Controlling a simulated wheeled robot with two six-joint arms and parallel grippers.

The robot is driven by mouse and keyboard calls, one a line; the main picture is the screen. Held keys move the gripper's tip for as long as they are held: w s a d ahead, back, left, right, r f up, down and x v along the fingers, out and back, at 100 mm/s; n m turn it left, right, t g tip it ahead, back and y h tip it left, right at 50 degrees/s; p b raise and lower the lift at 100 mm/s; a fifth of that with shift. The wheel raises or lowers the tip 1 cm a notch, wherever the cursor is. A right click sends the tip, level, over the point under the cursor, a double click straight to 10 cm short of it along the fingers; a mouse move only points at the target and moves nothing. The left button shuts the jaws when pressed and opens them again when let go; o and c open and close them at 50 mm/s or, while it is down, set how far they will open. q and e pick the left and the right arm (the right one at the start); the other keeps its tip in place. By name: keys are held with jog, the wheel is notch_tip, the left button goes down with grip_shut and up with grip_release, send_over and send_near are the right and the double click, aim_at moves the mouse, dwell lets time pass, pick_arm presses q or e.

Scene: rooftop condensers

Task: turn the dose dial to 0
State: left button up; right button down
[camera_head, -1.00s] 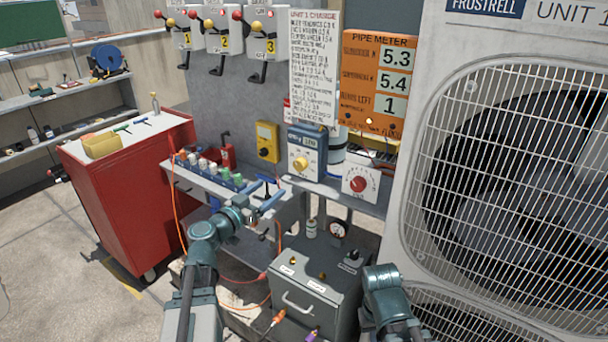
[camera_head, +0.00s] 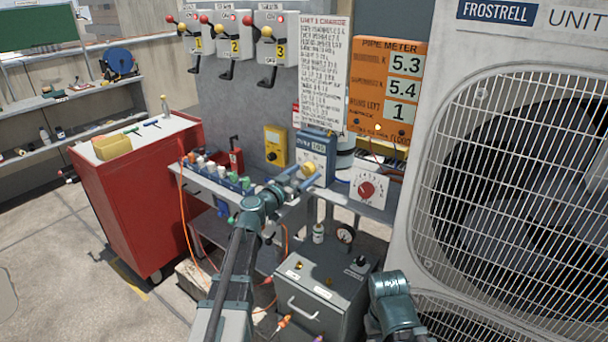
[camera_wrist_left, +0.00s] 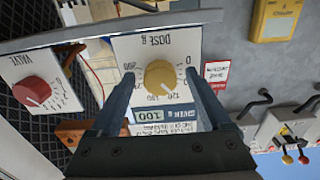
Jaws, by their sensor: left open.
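The dose dial (camera_head: 309,169) is a yellow knob on the front of a blue dosing box (camera_head: 318,145) on the bench. In the left wrist view, the yellow dial (camera_wrist_left: 160,77) appears upside down on a white scale plate (camera_wrist_left: 193,47), with a small display (camera_wrist_left: 154,115) that seems to read 100. My left gripper (camera_head: 297,178) is open in front of the dial. In the wrist view its fingers stand either side of the knob, with gaps visible; contact cannot be told. My right arm shows at the lower right, but its gripper jaws do not.
A white valve panel with a red knob (camera_head: 367,190) stands right of the dosing box. A yellow meter (camera_head: 275,146) and several bottles are to the left. A grey case (camera_head: 325,290) sits below. The large condenser (camera_head: 430,150) bounds the right side.

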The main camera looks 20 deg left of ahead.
pick_arm(q)
jog(key=shift+w+d, duration=0.1)
jog(key=shift+w, duration=0.1)
grip_shut()
dwell(0.4)
